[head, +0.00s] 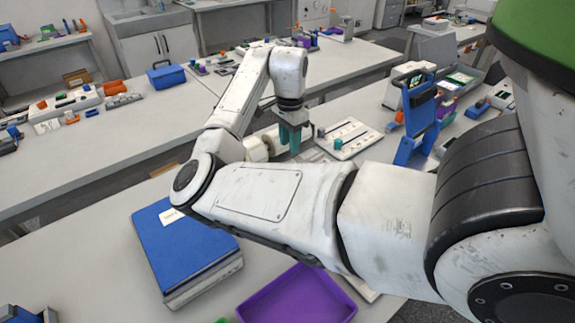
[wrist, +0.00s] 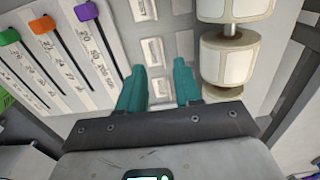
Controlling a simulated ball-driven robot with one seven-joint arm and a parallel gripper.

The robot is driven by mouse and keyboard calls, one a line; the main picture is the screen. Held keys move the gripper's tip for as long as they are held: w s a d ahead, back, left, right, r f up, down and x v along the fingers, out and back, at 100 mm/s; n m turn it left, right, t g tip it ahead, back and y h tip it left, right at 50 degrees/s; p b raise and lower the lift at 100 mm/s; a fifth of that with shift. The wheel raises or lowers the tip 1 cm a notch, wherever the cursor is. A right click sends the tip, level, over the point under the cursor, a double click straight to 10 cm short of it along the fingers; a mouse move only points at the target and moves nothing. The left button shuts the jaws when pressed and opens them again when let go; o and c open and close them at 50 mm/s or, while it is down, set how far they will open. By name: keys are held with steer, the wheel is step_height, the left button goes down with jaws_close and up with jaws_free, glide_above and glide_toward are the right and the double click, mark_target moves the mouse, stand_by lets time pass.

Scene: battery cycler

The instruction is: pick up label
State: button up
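In the wrist view, small whitish labels (wrist: 151,51) sit in a column on a pale panel, just ahead of and between the fingertips. Rolls of white labels (wrist: 229,60) on a spindle stand just right of the right finger. Which label is meant, and whether the fingertips touch the panel, I cannot tell.
A white board (head: 348,138) with printed scales and coloured sliders lies beside the gripper; its orange slider (wrist: 41,24) shows in the wrist view. A blue upright stand (head: 417,118) is to the right. A blue binder (head: 180,245) and a purple tray (head: 298,295) lie on the near bench.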

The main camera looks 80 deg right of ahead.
step_height(320, 180, down, 5)
steer(key=shift+w+d+f, duration=0.1)
steer(key=shift+s+d+f+p, duration=0.15)
steer(key=shift+f+p, duration=0.3)
steer(key=shift+f, duration=0.9)
steer(key=shift+s+f+p, duration=0.15)
steer(key=shift+f+p, duration=0.3)
steer(key=shift+f, duration=0.9)
jaws_close()
